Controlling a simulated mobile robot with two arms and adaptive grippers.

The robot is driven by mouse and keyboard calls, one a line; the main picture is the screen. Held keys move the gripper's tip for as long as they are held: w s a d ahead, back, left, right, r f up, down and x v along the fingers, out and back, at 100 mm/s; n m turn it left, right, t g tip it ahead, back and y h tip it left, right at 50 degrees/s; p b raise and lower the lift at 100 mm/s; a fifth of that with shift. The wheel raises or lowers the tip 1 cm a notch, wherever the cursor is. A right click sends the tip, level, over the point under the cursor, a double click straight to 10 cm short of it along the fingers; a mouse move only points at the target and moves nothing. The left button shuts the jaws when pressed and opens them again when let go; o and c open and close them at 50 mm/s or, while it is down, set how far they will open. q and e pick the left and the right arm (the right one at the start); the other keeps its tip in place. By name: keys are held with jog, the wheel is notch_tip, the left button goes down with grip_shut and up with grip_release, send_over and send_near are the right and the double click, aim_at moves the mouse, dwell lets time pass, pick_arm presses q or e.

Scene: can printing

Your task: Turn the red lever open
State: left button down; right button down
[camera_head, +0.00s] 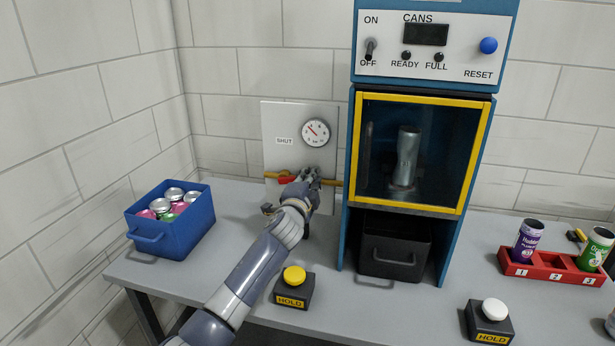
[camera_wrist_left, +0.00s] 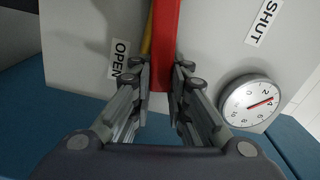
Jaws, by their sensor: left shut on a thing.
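The red lever (camera_head: 287,180) is on the pale panel (camera_head: 277,120) on the back wall, by a yellow pipe (camera_head: 271,175). My left gripper (camera_head: 308,177) is at the panel and covers part of the lever. In the left wrist view, the red lever (camera_wrist_left: 167,45) runs down between the two fingers, and the left gripper (camera_wrist_left: 159,85) is shut on it. The "SHUT" label (camera_head: 284,141) sits above the lever; the "OPEN" label (camera_wrist_left: 119,59) shows beside the left finger in the wrist view. My right gripper is not in view.
A round gauge (camera_head: 315,133) is on the panel above my gripper. The blue machine (camera_head: 350,190) stands close to its right. A blue crate of cans (camera_head: 180,238) is at left. A yellow button box (camera_head: 294,290) sits near my forearm.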

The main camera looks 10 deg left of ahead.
pick_arm(q)
jog(key=shift+d+f+m+b, duration=0.1)
jog(key=shift+f+m+b, duration=0.25)
jog(key=shift+f+m, duration=0.75)
jog(key=shift+r, duration=0.1)
jog(key=c, duration=1.5)
grip_release()
jog(key=shift+s, duration=0.1)
jog(key=s, duration=1.1)
jog(key=shift+s+a, duration=0.2)
jog(key=shift+s, duration=0.2)
